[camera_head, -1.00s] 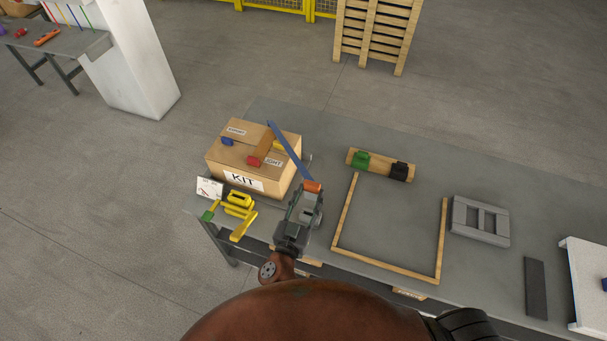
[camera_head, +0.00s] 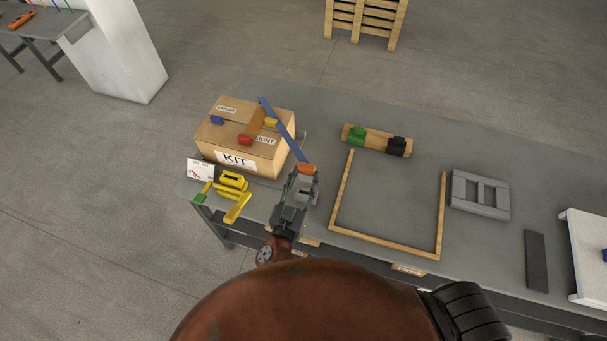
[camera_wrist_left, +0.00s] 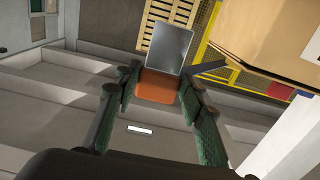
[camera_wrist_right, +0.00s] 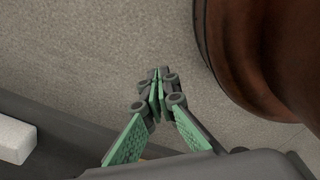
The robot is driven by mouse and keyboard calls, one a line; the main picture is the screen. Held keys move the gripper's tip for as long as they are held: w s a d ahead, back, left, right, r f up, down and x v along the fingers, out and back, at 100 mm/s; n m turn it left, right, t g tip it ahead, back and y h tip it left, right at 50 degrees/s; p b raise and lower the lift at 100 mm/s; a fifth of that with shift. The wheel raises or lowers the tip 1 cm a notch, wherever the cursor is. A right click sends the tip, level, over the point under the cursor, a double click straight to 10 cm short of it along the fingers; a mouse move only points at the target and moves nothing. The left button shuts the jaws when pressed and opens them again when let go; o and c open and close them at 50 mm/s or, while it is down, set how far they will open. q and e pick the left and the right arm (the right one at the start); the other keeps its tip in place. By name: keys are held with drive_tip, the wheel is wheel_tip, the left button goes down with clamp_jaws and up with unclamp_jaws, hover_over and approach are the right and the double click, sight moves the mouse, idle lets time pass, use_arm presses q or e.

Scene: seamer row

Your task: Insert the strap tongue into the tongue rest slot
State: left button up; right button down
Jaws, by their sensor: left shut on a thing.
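My left gripper (camera_head: 304,174) is shut on an orange block (camera_head: 307,168) above the table, just right of the KIT box. In the head view a long blue strip (camera_head: 282,128) runs from this block up and left across the box. In the left wrist view the orange block (camera_wrist_left: 157,86) sits between the fingertips, and a grey plate (camera_wrist_left: 169,47) sticks out from it, apparently the strap tongue. I cannot tell which object holds the tongue rest slot. My right gripper (camera_wrist_right: 156,76) is shut and empty over the floor in the right wrist view; the head view does not show it.
The KIT box (camera_head: 265,160) carries small blue, red and yellow blocks. Yellow parts (camera_head: 233,182) lie left of my gripper. Right are a wooden frame (camera_head: 342,192), a board with green (camera_head: 357,135) and black (camera_head: 396,146) blocks, a slotted grey block (camera_head: 480,194) and a dark plate (camera_head: 536,261).

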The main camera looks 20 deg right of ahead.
use_arm(q)
drive_tip(key=shift+f+b, duration=0.65)
drive_tip(key=shift+f, duration=0.25)
use_arm(e)
drive_tip(key=s+f, duration=0.1)
drive_tip(key=s, duration=0.2)
drive_tip(key=shift+a+f, duration=0.1)
drive_tip(key=shift+f, duration=0.3)
drive_tip(key=shift+w+a, duration=0.15)
drive_tip(key=shift+w, duration=0.3)
drive_tip(key=shift+d+r, duration=0.2)
drive_tip(key=shift+d, duration=0.05)
use_arm(q)
drive_tip(key=shift+f, duration=0.1)
use_arm(e)
drive_tip(key=shift+f, duration=0.1)
use_arm(q)
drive_tip(key=shift+f, duration=0.35)
use_arm(e)
drive_tip(key=shift+s+a+f, duration=0.1)
drive_tip(key=shift+s+f, duration=0.05)
drive_tip(key=shift+f, duration=0.15)
